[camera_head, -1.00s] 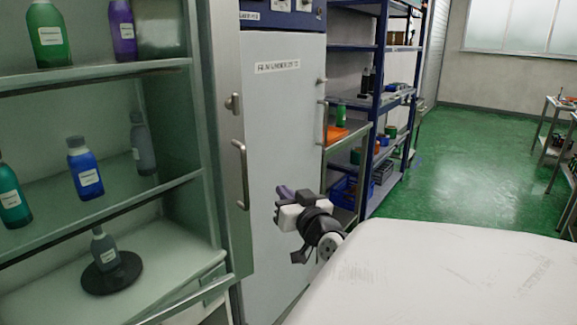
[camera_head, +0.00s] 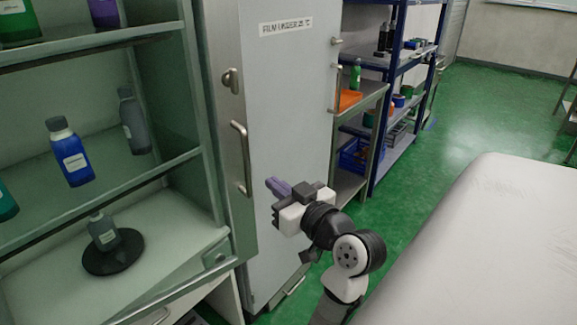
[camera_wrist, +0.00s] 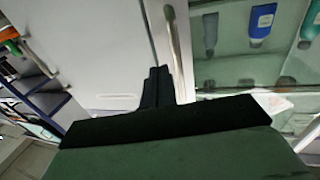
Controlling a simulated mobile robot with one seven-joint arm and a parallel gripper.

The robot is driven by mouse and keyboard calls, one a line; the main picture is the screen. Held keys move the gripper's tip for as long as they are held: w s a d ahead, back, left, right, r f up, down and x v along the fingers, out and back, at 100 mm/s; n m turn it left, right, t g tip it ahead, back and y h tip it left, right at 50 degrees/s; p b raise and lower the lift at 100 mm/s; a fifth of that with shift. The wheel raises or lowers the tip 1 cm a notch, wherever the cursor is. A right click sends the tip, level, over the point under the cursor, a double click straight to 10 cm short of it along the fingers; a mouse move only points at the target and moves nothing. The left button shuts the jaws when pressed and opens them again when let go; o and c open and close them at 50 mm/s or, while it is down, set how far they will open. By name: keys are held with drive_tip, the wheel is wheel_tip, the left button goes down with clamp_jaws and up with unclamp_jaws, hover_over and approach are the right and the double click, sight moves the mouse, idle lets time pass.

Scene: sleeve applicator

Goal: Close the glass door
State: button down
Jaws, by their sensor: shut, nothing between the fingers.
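The glass door (camera_head: 226,135) is at the left in the head view, with a grey-green metal frame, a bar handle (camera_head: 241,160) and a small latch knob (camera_head: 233,80). Its bottom rail (camera_head: 185,288) stands out in front of the cabinet base, so the door looks ajar; how far is unclear. My gripper (camera_head: 277,187) is shut and empty, just right of the handle in the picture, in front of the white door. In the wrist view, the closed fingers (camera_wrist: 157,72) point toward the door's edge and handle (camera_wrist: 170,35); contact cannot be told.
Bottles, including a blue one (camera_head: 69,152), stand on shelves behind the glass. A grey bottle (camera_head: 103,232) is on a black disc. The white labelled door (camera_head: 290,100) stands beside it. A blue rack (camera_head: 385,110) stands further back.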

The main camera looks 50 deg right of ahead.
drive_tip(key=w+d+p, duration=0.1)
drive_tip(key=w+p, duration=0.1)
drive_tip(key=w, duration=0.6)
drive_tip(key=shift+w+d+p, duration=0.25)
drive_tip(key=shift+w+p, duration=0.05)
drive_tip(key=shift+p, duration=0.05)
